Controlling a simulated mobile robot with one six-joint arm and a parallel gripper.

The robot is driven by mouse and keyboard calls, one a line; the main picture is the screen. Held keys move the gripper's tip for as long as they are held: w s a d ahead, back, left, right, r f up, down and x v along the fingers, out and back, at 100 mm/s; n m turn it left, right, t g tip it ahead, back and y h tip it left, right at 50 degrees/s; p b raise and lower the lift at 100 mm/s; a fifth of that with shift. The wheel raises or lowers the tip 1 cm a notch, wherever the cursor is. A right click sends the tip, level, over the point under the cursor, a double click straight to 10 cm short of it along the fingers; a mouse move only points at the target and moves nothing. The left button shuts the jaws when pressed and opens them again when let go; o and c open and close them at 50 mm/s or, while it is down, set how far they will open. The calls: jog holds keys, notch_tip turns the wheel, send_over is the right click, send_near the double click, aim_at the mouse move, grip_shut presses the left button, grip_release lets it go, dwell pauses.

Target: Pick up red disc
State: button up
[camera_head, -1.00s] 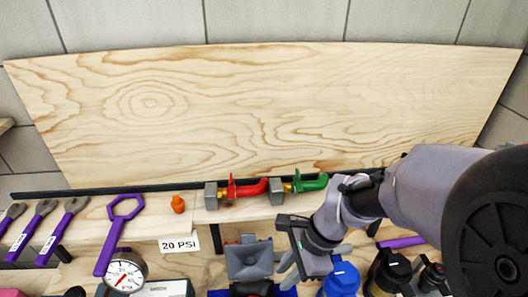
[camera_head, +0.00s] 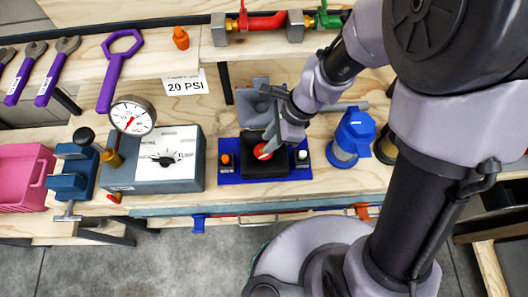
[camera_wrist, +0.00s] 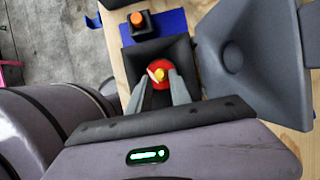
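The red disc (camera_head: 263,151) sits in a black square holder (camera_head: 262,168) on a blue base (camera_head: 230,178) on the workbench. In the wrist view the red disc (camera_wrist: 158,72) shows a yellow centre and a pale mark, inside the dark holder (camera_wrist: 129,60). My gripper (camera_head: 268,150) points down over the holder. In the wrist view its two fingertips (camera_wrist: 160,74) are apart, one on each side of the disc, partly covering its edges. Whether they touch the disc cannot be told.
A grey box with a dial (camera_head: 158,162) is at left, a blue-topped container (camera_head: 353,135) at right. An orange knob (camera_head: 225,160) sits on the base. A shelf with valves (camera_head: 262,22) is behind.

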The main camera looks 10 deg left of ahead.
aim_at(258, 151)
jog(key=b+x, duration=0.1)
jog(key=x, duration=0.2)
jog(key=shift+f, duration=0.2)
jog(key=shift+r, duration=0.2)
jog(key=shift+c, duration=0.3)
grip_shut()
